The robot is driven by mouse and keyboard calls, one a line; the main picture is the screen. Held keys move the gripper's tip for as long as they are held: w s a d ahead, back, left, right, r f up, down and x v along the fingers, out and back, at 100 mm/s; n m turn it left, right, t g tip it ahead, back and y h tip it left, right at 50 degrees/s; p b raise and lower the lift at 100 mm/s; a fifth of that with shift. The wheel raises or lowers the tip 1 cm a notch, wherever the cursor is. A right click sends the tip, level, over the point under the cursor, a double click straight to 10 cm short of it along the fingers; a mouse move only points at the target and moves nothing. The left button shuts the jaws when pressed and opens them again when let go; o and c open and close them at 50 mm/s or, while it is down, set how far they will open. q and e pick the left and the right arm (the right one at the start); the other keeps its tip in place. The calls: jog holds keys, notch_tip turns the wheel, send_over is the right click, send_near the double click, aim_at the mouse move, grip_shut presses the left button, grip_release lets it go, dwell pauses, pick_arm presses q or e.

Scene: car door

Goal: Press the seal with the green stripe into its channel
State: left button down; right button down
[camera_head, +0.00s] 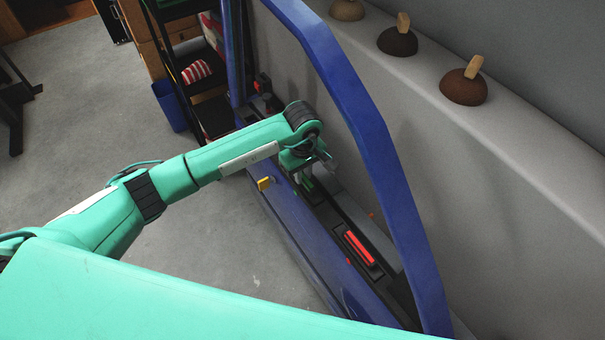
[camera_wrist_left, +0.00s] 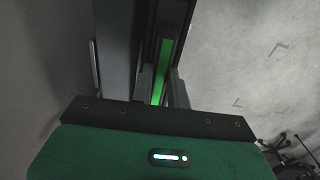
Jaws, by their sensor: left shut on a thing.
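The blue car door (camera_head: 405,205) stands upright, with a dark channel strip (camera_head: 330,212) along its inner side. My left gripper (camera_head: 306,180) points down at this strip, behind the door's blue edge. In the left wrist view, my left gripper (camera_wrist_left: 161,98) is shut on the seal with the green stripe (camera_wrist_left: 164,62). The green stripe runs between the fingers and away along a dark groove. In the head view only a small bit of green shows below the gripper. I cannot tell how deep the seal sits. My right gripper is not in view.
A red-striped piece (camera_head: 360,247) lies in the dark strip nearer to me. A yellow tab (camera_head: 264,184) is on the door's outer side. A grey ledge (camera_head: 500,115) with several brown knobs runs along the right.

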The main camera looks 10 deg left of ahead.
pick_arm(q)
jog(key=c, duration=1.4)
grip_release()
jog(key=shift+s+f, duration=0.25)
jog(key=shift+f, duration=0.55)
jog(key=shift+w+a+r, duration=0.1)
jog(key=shift+w+r, duration=0.05)
jog(key=shift+r, duration=0.05)
jog(key=shift+w+r+p, duration=0.15)
jog(key=shift+r+p, duration=0.3)
jog(key=shift+p, duration=0.15)
jog(key=shift+r+p, duration=0.35)
jog(key=shift+p, duration=0.1)
notch_tip(320, 180, up, 6)
jog(key=shift+r+b, duration=0.25)
jog(key=shift+b, duration=0.95)
jog(key=shift+r, duration=0.4)
